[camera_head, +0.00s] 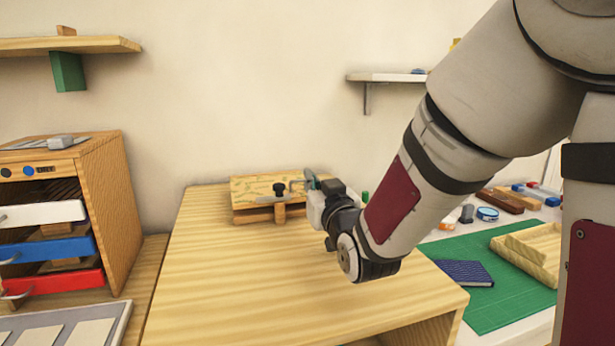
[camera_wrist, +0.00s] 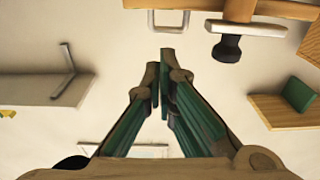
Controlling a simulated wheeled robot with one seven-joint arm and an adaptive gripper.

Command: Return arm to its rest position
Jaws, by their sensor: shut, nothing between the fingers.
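My gripper (camera_head: 311,180) is held above the wooden tabletop (camera_head: 230,275), near its back edge, with my arm reaching in from the right. In the wrist view its two green fingers (camera_wrist: 160,80) are close together with nothing between them. Beyond or beside the gripper in the head view stands a light wooden box (camera_head: 256,190) with a dark knob (camera_head: 279,188) on its front. I cannot tell whether the gripper touches it.
A drawer cabinet (camera_head: 117,195) with white, blue and red drawers stands at left. A green mat (camera_head: 500,300) with a dark blue notebook (camera_head: 464,273) and wooden tray (camera_head: 530,255) lies at right. Shelves (camera_head: 60,44) hang on the wall. The tabletop's front is clear.

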